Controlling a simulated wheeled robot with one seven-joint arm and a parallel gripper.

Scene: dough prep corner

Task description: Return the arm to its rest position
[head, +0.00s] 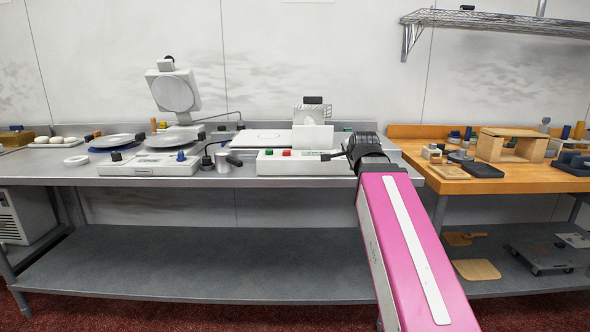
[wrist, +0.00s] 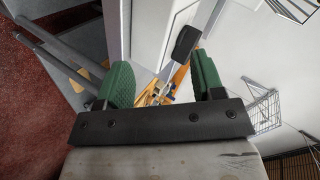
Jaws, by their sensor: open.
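My gripper (wrist: 162,82) shows in the wrist view with its two green ridged fingers spread apart. No object is held between the fingers. In the head view my pink arm reaches from the lower right up to the front edge of the steel counter (head: 230,181). Its dark wrist end is in front of the white machine with red and green buttons (head: 287,153). The fingers cannot be made out clearly in the head view.
A white press with a raised round plate (head: 174,93) and a white scale-like unit (head: 150,163) stand left on the counter. A wooden table (head: 455,185) with a wooden box frame (head: 513,133) is at right. A wire shelf (head: 500,22) hangs above; it also shows in the wrist view (wrist: 262,110).

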